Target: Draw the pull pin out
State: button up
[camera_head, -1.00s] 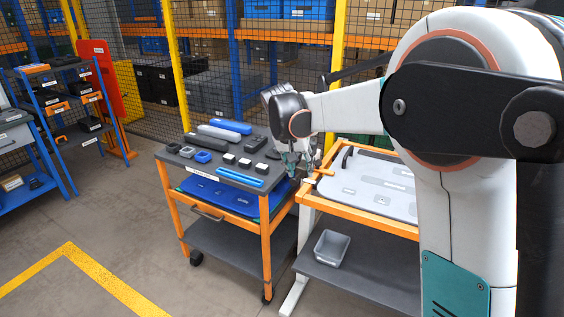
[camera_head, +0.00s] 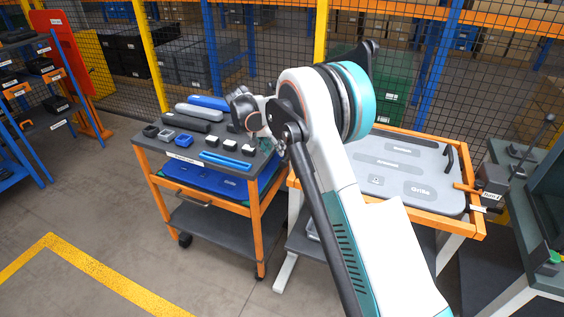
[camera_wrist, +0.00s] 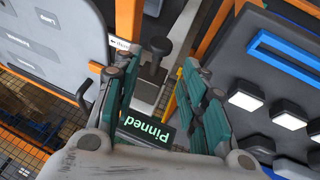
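The pull pin (camera_wrist: 158,48) shows in the wrist view as a dark knob on a short stem at a pale metal bracket. A dark label reading "Pinned" (camera_wrist: 148,130) lies nearer the wrist, between the fingers. My gripper (camera_wrist: 158,66) is open, with a teal-padded finger on each side of the pin's line. I see gaps between the fingers and the knob; its depth relative to the fingertips is unclear. In the head view my gripper (camera_head: 268,145) is small and mostly hidden by my arm, between the grey-topped cart and the orange-framed table. The pin is hidden there.
The grey-topped cart (camera_head: 150,140) holds dark blocks, white-topped blocks and a blue bar (camera_head: 225,161). The orange-framed table (camera_head: 440,222) carries a grey panel (camera_head: 420,168). A labelled black box (camera_head: 492,180) sits at its right end. Floor is open at the left front.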

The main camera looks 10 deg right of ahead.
aim_at(282, 160)
jog(key=b+x, duration=0.1)
jog(key=x, duration=0.8)
jog(key=shift+b, duration=0.3)
